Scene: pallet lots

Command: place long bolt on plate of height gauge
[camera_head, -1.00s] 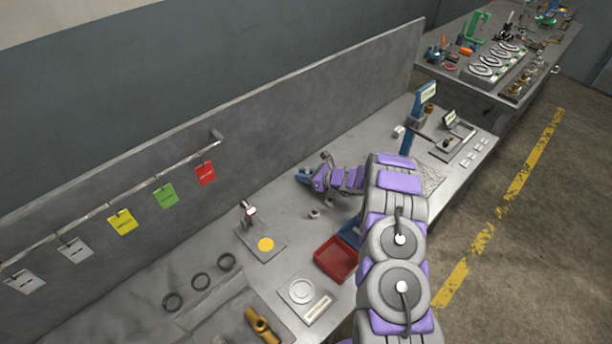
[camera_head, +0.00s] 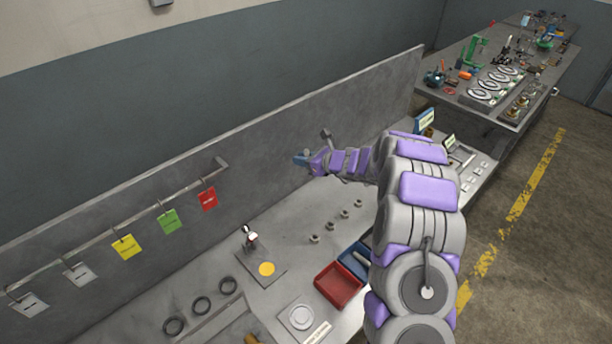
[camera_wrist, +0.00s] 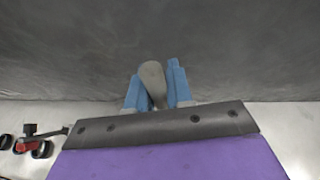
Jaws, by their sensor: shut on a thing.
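My gripper (camera_head: 302,159) is raised above the bench, in front of the grey back panel. Its blue fingers are shut on a grey bolt (camera_wrist: 153,80), whose rounded end rises between them in the wrist view. In the head view I cannot make out the bolt. The height gauge (camera_head: 250,238) stands on the bench, left of and below my gripper. Its flat grey plate (camera_head: 249,259) carries a yellow disc (camera_head: 267,269) and is clear.
Several small grey parts (camera_head: 315,239) stand in a row on the bench. A red bin (camera_head: 338,286) and a blue bin (camera_head: 356,258) sit near the front edge. Dark rings (camera_head: 201,305) lie at the left. Coloured tags (camera_head: 169,221) hang from a rail on the panel.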

